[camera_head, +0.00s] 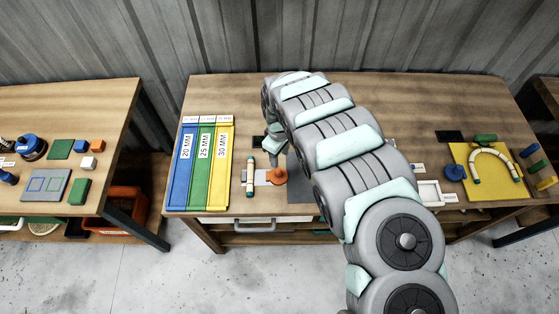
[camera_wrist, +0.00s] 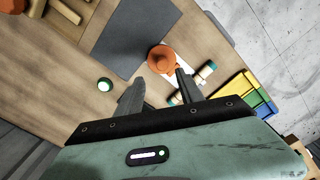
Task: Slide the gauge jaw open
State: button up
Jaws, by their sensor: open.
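The gauge shows as an orange round knob (camera_head: 277,176) on a pale flat bar (camera_head: 262,177), lying on the middle table. In the wrist view the orange knob (camera_wrist: 161,58) lies just beyond the fingertips, near the right finger. A cream rod with dark green bands (camera_head: 250,176) lies across the bar's left end; it also shows in the wrist view (camera_wrist: 206,72), right of the right finger. My gripper (camera_wrist: 157,82) is open, with nothing seen between its fingers. In the head view my gripper (camera_head: 272,145) is above the table, behind the knob, its fingertips hard to make out.
Blue (camera_head: 184,168), green (camera_head: 205,165) and yellow (camera_head: 223,166) labelled strips lie left of the rod. A dark grey mat (camera_wrist: 135,38) adjoins the knob. A yellow board (camera_head: 485,186) with a bent rod stands right. My arm hides the table's middle.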

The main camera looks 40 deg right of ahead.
jog(key=shift+r, duration=0.95)
